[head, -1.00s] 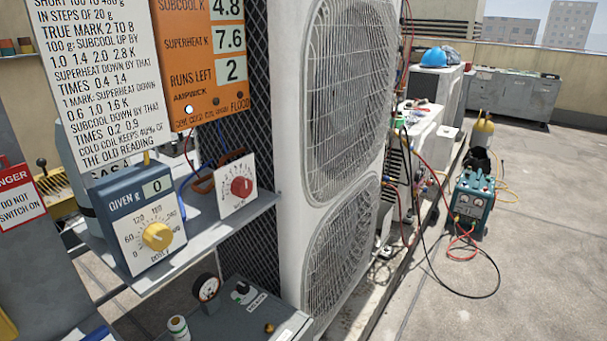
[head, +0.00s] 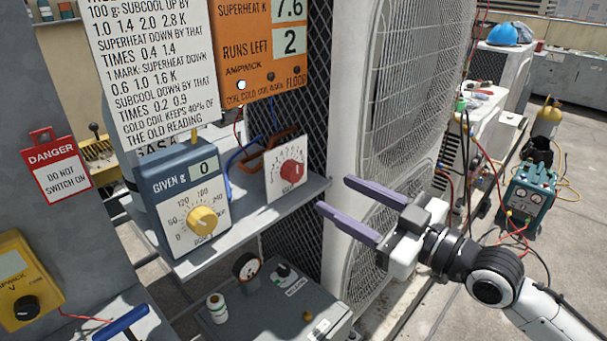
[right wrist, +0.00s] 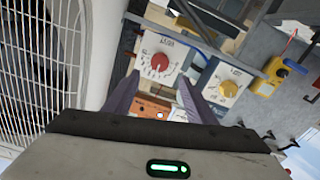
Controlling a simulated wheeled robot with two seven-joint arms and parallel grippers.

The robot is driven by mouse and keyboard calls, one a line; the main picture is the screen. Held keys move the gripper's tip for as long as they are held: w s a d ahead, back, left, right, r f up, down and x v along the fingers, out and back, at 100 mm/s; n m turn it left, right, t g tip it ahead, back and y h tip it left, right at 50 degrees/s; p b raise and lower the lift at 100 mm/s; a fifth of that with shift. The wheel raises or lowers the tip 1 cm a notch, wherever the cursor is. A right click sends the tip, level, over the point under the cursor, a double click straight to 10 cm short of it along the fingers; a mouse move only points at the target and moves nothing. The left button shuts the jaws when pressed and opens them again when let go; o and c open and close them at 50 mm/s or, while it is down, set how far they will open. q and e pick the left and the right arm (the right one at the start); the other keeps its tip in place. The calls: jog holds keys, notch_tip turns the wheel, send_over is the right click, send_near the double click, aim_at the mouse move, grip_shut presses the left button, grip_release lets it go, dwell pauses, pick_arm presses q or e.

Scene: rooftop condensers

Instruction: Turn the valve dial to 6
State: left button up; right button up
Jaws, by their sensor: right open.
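The valve dial is a red knob (head: 292,171) on a white plate (head: 272,185) with a printed scale, standing at the right end of a grey shelf. The knob's exact pointer reading is too small to tell. My right gripper (head: 335,195) is open and empty, its two purple fingers pointing left toward the dial, to the right of it and apart from it. In the right wrist view the red knob (right wrist: 160,62) shows beyond and between the open fingers (right wrist: 160,84). My left gripper is not in view.
Left of the dial stands a blue dosing box (head: 185,205) with a yellow knob, reading 0. An orange display (head: 260,50) shows 2 runs left. A white condenser (head: 350,150) stands right behind the gripper.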

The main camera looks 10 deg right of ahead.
aim_at(297, 173)
jog(key=p+x, duration=0.1)
jog(key=x, duration=0.9)
jog(key=shift+r+p, duration=0.1)
jog(key=shift+p, duration=0.2)
